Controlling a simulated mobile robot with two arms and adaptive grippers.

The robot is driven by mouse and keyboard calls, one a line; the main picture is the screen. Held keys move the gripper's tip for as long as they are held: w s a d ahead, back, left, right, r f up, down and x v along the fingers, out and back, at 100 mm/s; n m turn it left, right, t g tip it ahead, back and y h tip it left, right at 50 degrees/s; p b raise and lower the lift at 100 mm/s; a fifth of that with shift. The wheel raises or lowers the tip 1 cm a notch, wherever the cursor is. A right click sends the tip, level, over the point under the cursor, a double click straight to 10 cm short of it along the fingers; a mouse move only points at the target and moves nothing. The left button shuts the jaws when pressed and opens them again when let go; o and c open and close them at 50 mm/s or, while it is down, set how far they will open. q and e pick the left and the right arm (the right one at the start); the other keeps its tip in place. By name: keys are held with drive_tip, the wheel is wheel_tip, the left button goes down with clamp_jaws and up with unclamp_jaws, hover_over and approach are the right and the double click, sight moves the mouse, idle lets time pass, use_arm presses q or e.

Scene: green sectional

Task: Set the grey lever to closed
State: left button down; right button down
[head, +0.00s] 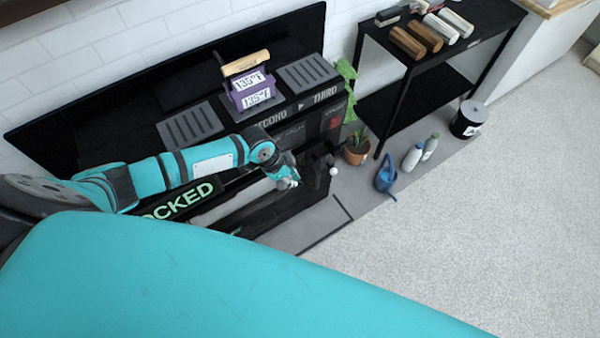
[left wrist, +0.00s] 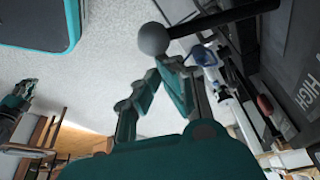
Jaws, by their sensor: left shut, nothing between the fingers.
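The lever is a dark rod with a grey ball end. The ball (left wrist: 154,39) shows large in the left wrist view, just beyond my fingertips. In the head view a pale ball (head: 333,171) stands at the right end of the black unit. My left gripper (head: 289,181) is in front of that unit, left of the ball. Its fingers (left wrist: 162,68) come together in the left wrist view, shut and empty; whether they touch the ball I cannot tell. A teal and dark part at that view's left edge looks like my right gripper (left wrist: 24,92); its fingers are unclear.
The black unit bears a purple holder (head: 252,90) and green lettering ending in "OCKED" (head: 178,202). A potted plant (head: 357,148), blue watering can (head: 386,176) and bottles (head: 412,157) stand to its right. A black table (head: 400,70) is behind. The pale floor (head: 480,220) is clear.

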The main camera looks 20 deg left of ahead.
sight(281, 185)
use_arm(q)
drive_tip(key=shift+s+a+p, duration=0.45)
drive_tip(key=shift+s+a, duration=0.8)
drive_tip(key=shift+a, duration=0.15)
drive_tip(key=shift+p, duration=0.3)
